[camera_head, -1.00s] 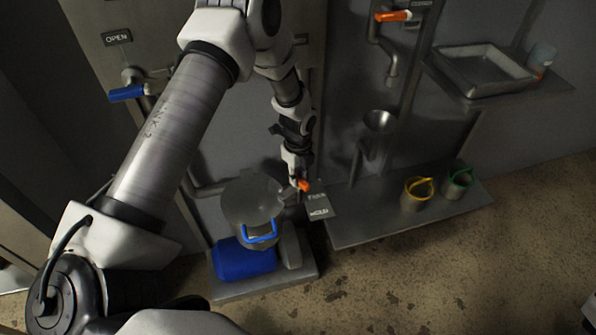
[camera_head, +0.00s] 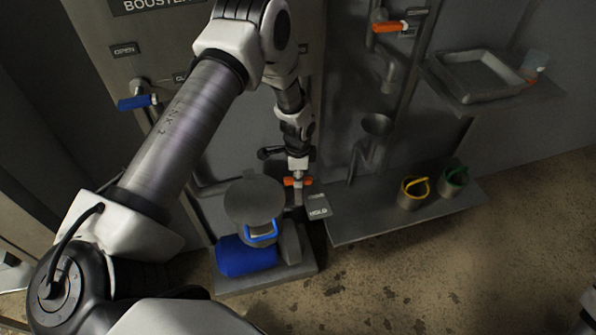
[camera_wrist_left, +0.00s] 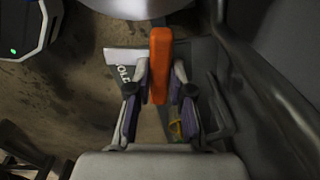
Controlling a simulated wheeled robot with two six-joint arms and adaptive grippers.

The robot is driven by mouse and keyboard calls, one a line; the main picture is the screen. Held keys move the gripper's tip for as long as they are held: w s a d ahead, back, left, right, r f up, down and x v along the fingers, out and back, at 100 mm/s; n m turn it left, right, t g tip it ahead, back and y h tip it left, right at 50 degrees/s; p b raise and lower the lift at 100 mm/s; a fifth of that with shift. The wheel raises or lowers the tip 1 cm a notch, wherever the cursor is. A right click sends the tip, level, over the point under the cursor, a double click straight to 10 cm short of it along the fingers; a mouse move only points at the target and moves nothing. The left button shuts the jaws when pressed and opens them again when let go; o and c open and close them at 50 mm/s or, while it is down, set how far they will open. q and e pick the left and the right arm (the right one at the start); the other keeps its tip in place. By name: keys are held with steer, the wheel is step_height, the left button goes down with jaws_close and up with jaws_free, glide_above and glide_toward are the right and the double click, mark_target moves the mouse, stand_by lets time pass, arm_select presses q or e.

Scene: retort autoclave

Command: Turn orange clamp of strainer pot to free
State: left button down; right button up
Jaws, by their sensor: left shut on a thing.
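The strainer pot (camera_head: 254,203) is a grey metal vessel with a round top and a blue handle on its front in the head view. The orange clamp (camera_head: 292,182) is a short bar just right of the pot's top. My left gripper (camera_head: 298,178) reaches down from above and is shut on the clamp. In the left wrist view the clamp (camera_wrist_left: 160,60) lies lengthwise between the fingers of my left gripper (camera_wrist_left: 160,80). A curved metal edge shows at the top of that view. My right gripper is not in view.
A label plate reading HOLD (camera_head: 318,208) is close right of the clamp. A blue body (camera_head: 245,256) lies below the pot. A low metal shelf (camera_head: 360,228) at right carries yellow-handled (camera_head: 411,198) and green-handled (camera_head: 454,181) cups. The wall panel stands behind.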

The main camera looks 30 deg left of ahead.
arm_select(q)
steer(key=shift+n+p, duration=0.4)
steer(key=shift+n, duration=0.8)
steer(key=c, duration=1)
jaws_free()
steer(key=shift+c, duration=0.2)
step_height(320, 180, up, 12)
